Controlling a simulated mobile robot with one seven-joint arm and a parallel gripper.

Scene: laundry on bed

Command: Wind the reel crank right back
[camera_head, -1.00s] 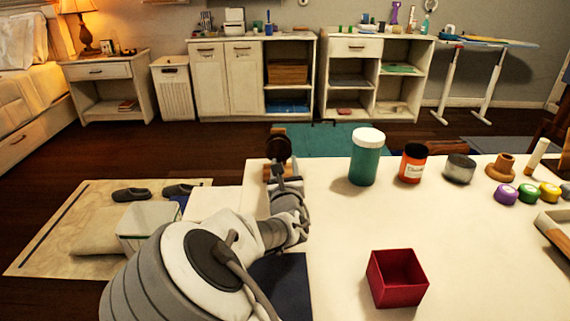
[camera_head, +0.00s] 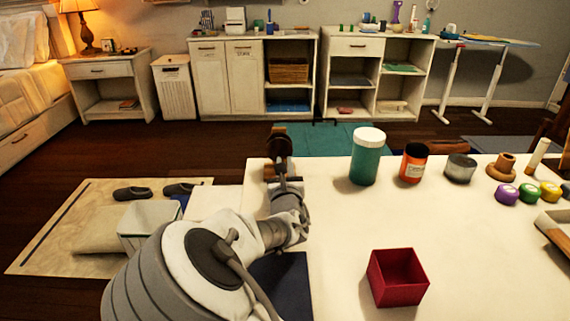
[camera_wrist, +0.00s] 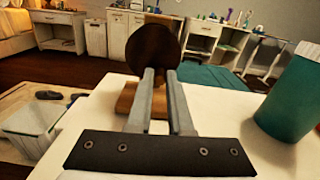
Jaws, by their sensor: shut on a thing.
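The reel (camera_head: 280,143) is a dark brown disc on a wooden base (camera_head: 269,171) at the far left corner of the white table. In the wrist view the round brown reel (camera_wrist: 153,48) stands upright just beyond my fingers, with its wooden base (camera_wrist: 125,98) below. My gripper (camera_head: 284,178) reaches the reel from the near side. In the wrist view my gripper (camera_wrist: 160,74) has its two fingers close together at the disc's lower face, shut on what appears to be the crank. The crank itself is hidden by the fingers and cannot be made out.
A green jar with a white lid (camera_head: 365,157) stands right of the reel, then an orange jar (camera_head: 413,163) and a grey tin (camera_head: 459,168). A red open box (camera_head: 397,277) sits near the front. The middle of the white table (camera_head: 340,225) is clear.

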